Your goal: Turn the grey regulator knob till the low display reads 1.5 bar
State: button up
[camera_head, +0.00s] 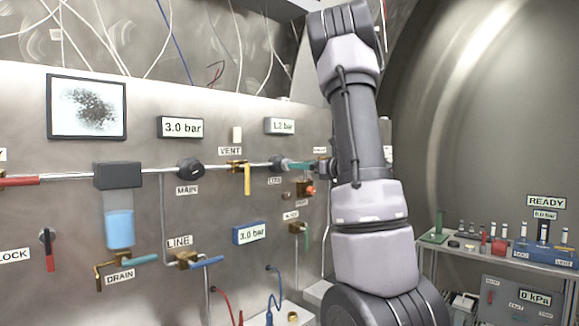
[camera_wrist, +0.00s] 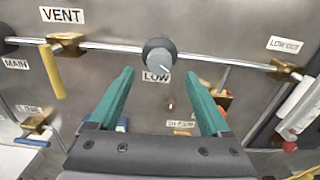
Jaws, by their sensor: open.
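The grey regulator knob (camera_wrist: 160,52) sits on the steel pipe above the LOW label, with a light pointer line on its face. In the head view the knob (camera_head: 277,162) is partly hidden by my fingers. My gripper (camera_wrist: 159,73) is open, its teal fingertips just short of the knob, one to each side; I see no contact. In the head view my gripper (camera_head: 290,164) reaches in from the right. The low display (camera_head: 281,126) above the knob appears to read 1.2 bar.
A yellow VENT lever (camera_wrist: 53,72) hangs left of the knob. The darker MAIN knob (camera_head: 190,168) is further left, under a 3.0 bar display (camera_head: 181,128). A brass valve (camera_wrist: 286,70) stands right on the pipe. Brass fittings lie below.

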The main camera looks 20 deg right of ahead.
jog(key=x, duration=0.5)
jog(key=shift+w+a, duration=0.1)
jog(key=shift+w, duration=0.1)
grip_shut()
